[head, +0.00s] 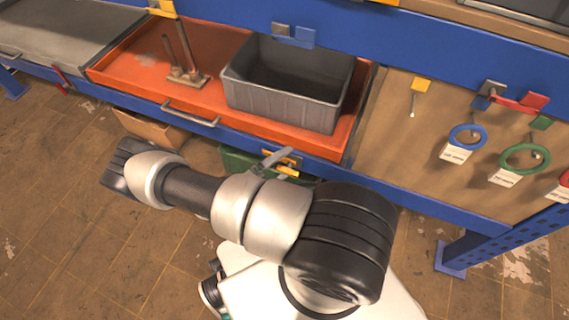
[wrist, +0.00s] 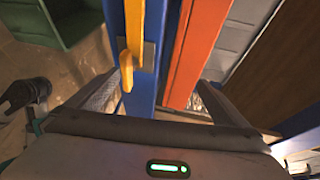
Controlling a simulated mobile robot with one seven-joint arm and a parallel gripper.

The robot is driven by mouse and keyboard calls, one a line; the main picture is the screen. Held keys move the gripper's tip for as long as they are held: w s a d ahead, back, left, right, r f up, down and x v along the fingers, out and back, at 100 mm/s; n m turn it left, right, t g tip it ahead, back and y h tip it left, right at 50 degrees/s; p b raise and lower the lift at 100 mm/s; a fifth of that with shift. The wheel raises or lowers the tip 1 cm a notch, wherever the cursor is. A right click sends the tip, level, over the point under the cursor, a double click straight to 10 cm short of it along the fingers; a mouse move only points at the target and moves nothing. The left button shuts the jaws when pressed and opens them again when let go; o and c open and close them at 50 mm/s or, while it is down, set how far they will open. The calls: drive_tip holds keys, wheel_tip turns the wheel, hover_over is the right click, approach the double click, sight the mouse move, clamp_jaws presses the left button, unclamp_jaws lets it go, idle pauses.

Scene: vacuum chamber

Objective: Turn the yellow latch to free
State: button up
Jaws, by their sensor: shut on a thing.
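The yellow latch (wrist: 134,38) is on the blue front rail (wrist: 146,90), beside the orange drawer (wrist: 192,55) in the wrist view. Its narrow lower end reaches down past a grey plate on the rail.
A grey bin (head: 290,100) and a small stand with upright rods (head: 187,76) sit in the orange drawer. A drawer handle (head: 190,113) juts from its front. A green bin (head: 236,158) lies below. Tape rings hang on the board at right. Bare floor shows at left.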

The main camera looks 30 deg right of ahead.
drive_tip(key=shift+a+r, duration=0.3)
drive_tip(key=shift+a, duration=0.35)
drive_tip(key=shift+c, duration=0.5)
drive_tip(key=shift+s+a, duration=0.1)
drive_tip(key=shift+a, duration=0.2)
drive_tip(key=c, duration=1)
drive_tip(key=shift+a+b, duration=0.3)
drive_tip(key=shift+c, duration=0.7)
drive_tip(key=f+b+v, duration=0.2)
drive_tip(key=v, duration=1.3)
drive_tip(key=shift+s+a+f+b, duration=0.2)
drive_tip(key=shift+s+a+b, duration=0.15)
drive_tip(key=shift+c, duration=0.2)
